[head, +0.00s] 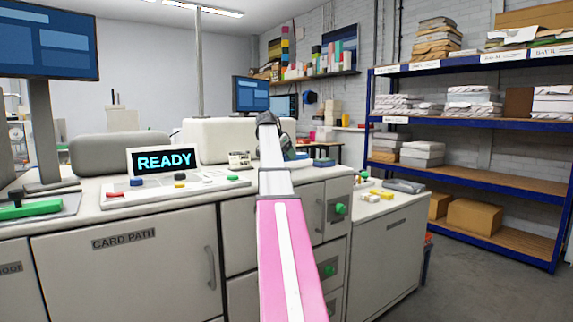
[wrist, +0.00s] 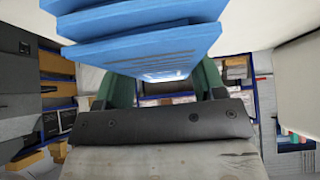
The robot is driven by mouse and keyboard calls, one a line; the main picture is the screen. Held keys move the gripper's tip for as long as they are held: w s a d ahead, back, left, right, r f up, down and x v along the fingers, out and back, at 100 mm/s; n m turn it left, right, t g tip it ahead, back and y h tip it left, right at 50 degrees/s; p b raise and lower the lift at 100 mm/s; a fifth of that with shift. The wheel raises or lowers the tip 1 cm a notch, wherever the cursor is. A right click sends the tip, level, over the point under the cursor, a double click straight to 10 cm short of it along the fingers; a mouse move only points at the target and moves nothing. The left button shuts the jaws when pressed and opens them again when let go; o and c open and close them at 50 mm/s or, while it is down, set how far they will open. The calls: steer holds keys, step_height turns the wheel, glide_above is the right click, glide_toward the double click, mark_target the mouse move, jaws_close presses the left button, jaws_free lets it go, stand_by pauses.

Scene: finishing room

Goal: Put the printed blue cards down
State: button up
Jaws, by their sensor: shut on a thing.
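The printed blue cards (wrist: 140,38) fill the top middle of the wrist view as several stacked layers with printed lines on one face. My gripper (wrist: 160,82) has two green fingers, one on each side of the cards, and is shut on them. In the head view my gripper (head: 288,149) is dark and small beyond the end of my pink and white arm, over the back of the machine's counter.
The machine (head: 145,255) has a READY screen (head: 163,161), coloured buttons and green knobs. A small blue item (head: 323,162) lies right of my gripper. A lower cabinet (head: 390,245) holds small yellow and grey items. Blue-framed shelves (head: 470,125) stand right, with open floor before them.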

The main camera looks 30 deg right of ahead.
steer(key=shift+f, duration=1.95)
steer(key=o, duration=1.1)
steer(key=shift+f, duration=0.15)
steer(key=shift+c, duration=0.2)
steer(key=v, duration=1.2)
